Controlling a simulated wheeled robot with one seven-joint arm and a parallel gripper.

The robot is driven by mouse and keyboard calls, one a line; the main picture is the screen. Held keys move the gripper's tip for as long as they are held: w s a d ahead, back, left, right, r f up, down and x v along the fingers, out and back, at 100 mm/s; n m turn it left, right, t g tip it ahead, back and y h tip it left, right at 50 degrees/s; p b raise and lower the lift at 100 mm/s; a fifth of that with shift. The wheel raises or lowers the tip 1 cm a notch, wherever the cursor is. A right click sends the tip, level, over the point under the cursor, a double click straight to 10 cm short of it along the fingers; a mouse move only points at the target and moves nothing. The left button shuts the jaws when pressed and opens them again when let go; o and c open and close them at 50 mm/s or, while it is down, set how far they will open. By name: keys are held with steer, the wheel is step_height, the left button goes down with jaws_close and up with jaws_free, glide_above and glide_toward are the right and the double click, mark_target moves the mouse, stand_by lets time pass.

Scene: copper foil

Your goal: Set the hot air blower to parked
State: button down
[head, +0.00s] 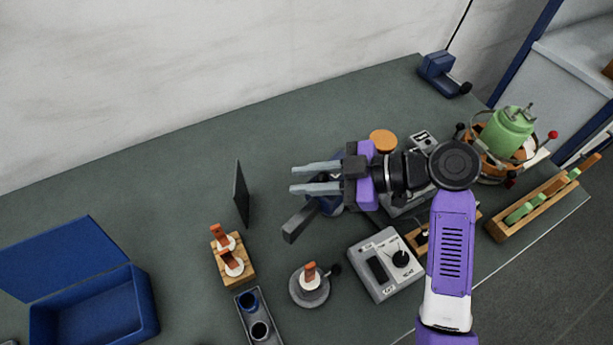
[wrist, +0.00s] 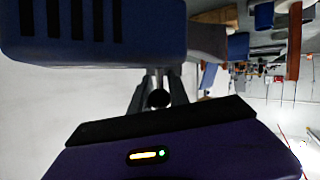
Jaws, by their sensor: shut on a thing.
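The hot air blower appears to be the blue body with a dark square nozzle (head: 300,222) under my gripper in the head view. Its nozzle points down and left, above the bench. My gripper (head: 298,180) reaches left over it, its two grey fingers closed on part of the blower, with the gripped part mostly hidden. In the wrist view a blue slotted body (wrist: 90,58), probably the blower, fills the upper left, close to the camera. A grey box with a black knob (head: 365,254) stands right of the nozzle; its lettering is too small to read surely.
A dark upright panel (head: 241,195) stands left of the nozzle. A wooden block (head: 237,277) and a round grey stand (head: 308,298) hold copper-coloured pieces. An open blue box (head: 135,305) is at the left. A green can (head: 508,130) stands at the right. The back-left bench is clear.

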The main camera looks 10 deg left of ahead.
steer(key=shift+w, duration=0.1)
stand_by(0.6)
steer(key=shift+w+a+m+t+h+p, duration=0.2)
steer(key=shift+w+m+t+h, duration=0.6)
steer(key=shift+m+t, duration=0.8)
steer(key=shift+w+a+m+t+h+p, duration=0.15)
steer(key=shift+w+m+t+h+p, duration=0.2)
steer(key=shift+w+m+t+h, duration=0.85)
steer(key=shift+w+a+m+t+h+p, duration=0.15)
steer(key=shift+w+m+t+h+p, duration=0.2)
steer(key=shift+m+t, duration=1.6)
steer(key=shift+w, duration=0.15)
steer(key=c, duration=1.3)
jaws_free()
steer(key=shift+o, duration=0.2)
